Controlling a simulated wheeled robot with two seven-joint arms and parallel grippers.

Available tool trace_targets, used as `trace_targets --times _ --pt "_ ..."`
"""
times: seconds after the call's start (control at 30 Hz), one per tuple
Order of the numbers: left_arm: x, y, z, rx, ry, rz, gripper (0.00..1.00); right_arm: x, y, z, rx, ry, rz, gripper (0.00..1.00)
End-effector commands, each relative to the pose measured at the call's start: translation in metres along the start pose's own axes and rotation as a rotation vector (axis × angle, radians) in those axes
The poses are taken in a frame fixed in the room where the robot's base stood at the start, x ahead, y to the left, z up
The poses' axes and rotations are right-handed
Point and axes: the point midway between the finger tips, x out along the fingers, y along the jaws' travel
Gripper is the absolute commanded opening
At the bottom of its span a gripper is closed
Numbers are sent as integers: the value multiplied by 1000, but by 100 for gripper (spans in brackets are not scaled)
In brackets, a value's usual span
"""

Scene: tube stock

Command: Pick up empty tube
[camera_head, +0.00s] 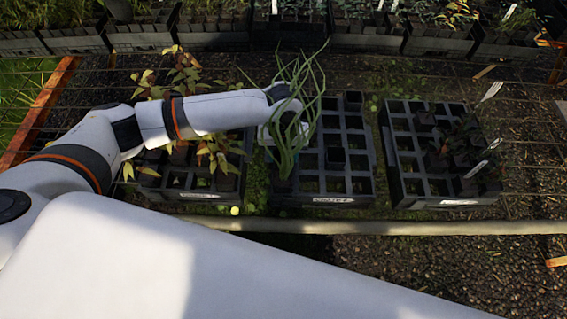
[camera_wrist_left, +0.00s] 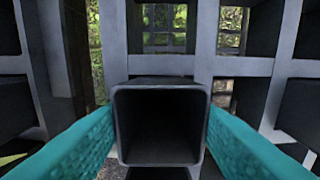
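My left arm reaches in from the left in the head view to the middle black tray (camera_head: 362,203). Its gripper is mostly hidden there behind a tall green plant (camera_head: 285,150). In the left wrist view, an empty square dark tube (camera_wrist_left: 160,86) faces the camera with its open mouth. The teal fingers of my left gripper (camera_wrist_left: 160,125) lie along its left and right sides, very close to it. I cannot tell whether they press on it. Another dark tube (camera_head: 335,158) stands in the middle tray. My right gripper is not in view.
A right tray (camera_head: 405,190) holds several dark tubes with small plants. A left tray (camera_head: 200,195) holds yellow-green plants beneath my left arm. Planted boxes (camera_head: 290,37) line the back. A pale rail (camera_head: 400,227) runs along the front. Grey tray lattice (camera_wrist_left: 245,67) surrounds the tube.

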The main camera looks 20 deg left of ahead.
Motion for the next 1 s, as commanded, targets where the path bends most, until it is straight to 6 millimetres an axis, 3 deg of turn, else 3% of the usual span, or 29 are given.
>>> trace_targets --times 0.03,0.2,0.63,1.0 --pt "0 0 0 0 0 0 39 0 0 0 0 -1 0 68" --pt "0 0 0 0 0 0 12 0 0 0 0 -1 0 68" --pt "-12 0 1 -1 -1 -1 12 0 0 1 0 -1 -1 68" --pt "-75 -1 1 0 -4 -3 12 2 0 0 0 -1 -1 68"
